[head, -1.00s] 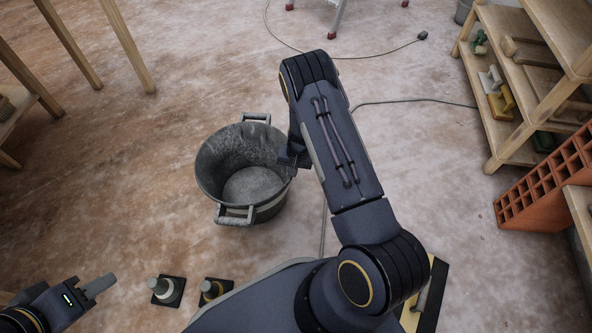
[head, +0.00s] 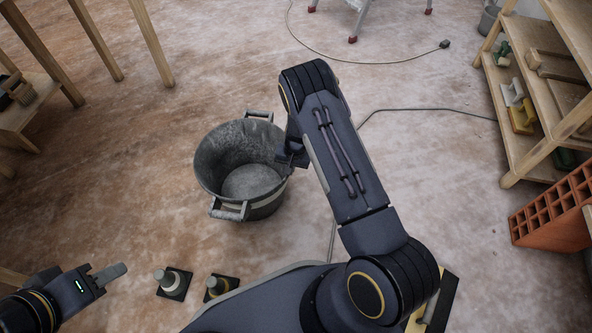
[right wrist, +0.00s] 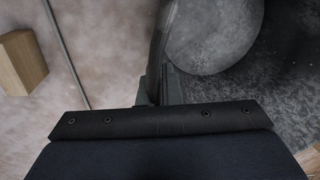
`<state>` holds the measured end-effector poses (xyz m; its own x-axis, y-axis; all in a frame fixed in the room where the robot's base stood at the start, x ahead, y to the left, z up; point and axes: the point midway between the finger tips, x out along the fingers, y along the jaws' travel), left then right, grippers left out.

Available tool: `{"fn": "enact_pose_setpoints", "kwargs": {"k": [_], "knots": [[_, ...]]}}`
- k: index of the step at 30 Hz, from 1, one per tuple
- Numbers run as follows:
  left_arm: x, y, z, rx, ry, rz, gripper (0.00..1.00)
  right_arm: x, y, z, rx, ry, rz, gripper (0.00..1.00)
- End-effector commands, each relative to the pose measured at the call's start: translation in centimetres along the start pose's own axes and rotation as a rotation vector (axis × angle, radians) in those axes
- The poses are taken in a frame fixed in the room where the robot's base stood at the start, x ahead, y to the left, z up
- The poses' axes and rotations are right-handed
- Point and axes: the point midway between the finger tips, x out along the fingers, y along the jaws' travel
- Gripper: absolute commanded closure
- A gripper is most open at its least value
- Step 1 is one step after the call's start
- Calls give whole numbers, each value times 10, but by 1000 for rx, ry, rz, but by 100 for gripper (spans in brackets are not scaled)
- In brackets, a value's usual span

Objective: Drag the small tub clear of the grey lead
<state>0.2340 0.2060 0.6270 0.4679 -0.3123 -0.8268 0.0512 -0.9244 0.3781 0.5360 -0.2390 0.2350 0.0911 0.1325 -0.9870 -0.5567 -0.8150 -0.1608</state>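The small tub (head: 208,178) is a dark grey round bucket with two side handles, upright on the floor, its inside dusty. My right gripper (head: 292,160) is at its right rim, partly hidden by my arm. In the right wrist view the fingers (right wrist: 160,88) are closed on the tub's wall (right wrist: 165,40). The grey lead (head: 425,101) runs along the floor to the right of the tub and passes behind my right arm. It also shows in the right wrist view (right wrist: 66,52), apart from the tub. My left gripper (head: 110,274) is empty at lower left; its finger gap is unclear.
Wooden shelves (head: 518,130) and a red hollow brick (head: 550,215) stand at the right. Wooden legs (head: 152,45) stand at upper left. Another cable with a black plug (head: 444,44) lies farther back. The floor left of the tub is clear.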

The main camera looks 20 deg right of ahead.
Motion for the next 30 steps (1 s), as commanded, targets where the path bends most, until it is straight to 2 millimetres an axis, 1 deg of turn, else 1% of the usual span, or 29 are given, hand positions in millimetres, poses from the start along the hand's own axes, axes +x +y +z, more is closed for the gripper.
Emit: {"fn": "enact_pose_setpoints", "kwargs": {"k": [3, 13, 16, 30], "knots": [[1, 0, 0, 0, 0, 0, 64, 0, -6, -1, 0, 1, -2, 100], [1, 0, 0, 0, 0, 0, 64, 0, -7, -1, 1, 1, -2, 100], [2, -1, 1, 0, 0, 0, 64, 1, -10, -1, -1, 2, -2, 100], [10, -5, 5, 0, 0, 0, 64, 8, -48, -3, -3, 3, -2, 100]]}}
